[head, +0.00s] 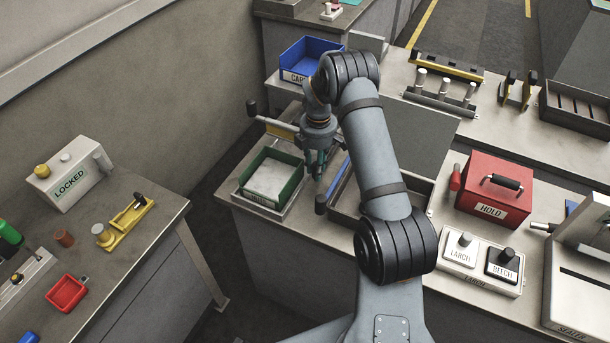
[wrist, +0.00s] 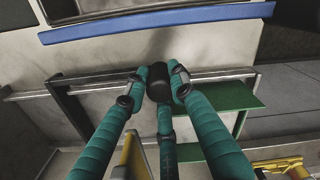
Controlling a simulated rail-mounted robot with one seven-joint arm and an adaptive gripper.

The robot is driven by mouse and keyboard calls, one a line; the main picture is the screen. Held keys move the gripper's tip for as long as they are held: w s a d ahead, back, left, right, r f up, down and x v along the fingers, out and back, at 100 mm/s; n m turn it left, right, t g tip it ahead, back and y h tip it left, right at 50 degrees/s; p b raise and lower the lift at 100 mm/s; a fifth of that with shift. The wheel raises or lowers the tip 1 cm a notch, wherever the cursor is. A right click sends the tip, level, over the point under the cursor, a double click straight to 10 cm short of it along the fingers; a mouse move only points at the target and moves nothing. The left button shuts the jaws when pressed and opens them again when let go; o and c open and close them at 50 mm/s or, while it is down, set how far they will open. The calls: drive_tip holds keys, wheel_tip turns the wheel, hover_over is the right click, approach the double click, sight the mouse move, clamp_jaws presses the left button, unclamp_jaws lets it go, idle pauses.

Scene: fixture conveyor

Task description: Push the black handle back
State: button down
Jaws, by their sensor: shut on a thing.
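The black handle is a short dark knob (head: 320,204) beside the right edge of the green-walled tray. In the wrist view the black knob (wrist: 158,80) sits between the tips of my teal fingers. My gripper (head: 318,177) points down in the gap between the green-walled tray and the blue-edged bin. In the wrist view my gripper (wrist: 160,82) is closed around the knob, with a finger on each side and a third below. The knob's lower part and mount are hidden.
The green-walled tray (head: 298,190) stands left of my gripper, the blue-edged dark bin (head: 345,212) right. A red HOLD box (head: 487,207) stands further right.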

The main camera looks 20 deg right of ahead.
drive_tip(key=shift+w+r, duration=0.1)
drive_tip(key=shift+w, duration=0.15)
drive_tip(key=c, duration=1.8)
unclamp_jaws()
drive_tip(key=o, duration=0.3)
drive_tip(key=shift+a, duration=0.1)
drive_tip(key=shift+o, duration=0.2)
drive_tip(key=shift+s, duration=0.1)
wheel_tip(320, 180, up, 12)
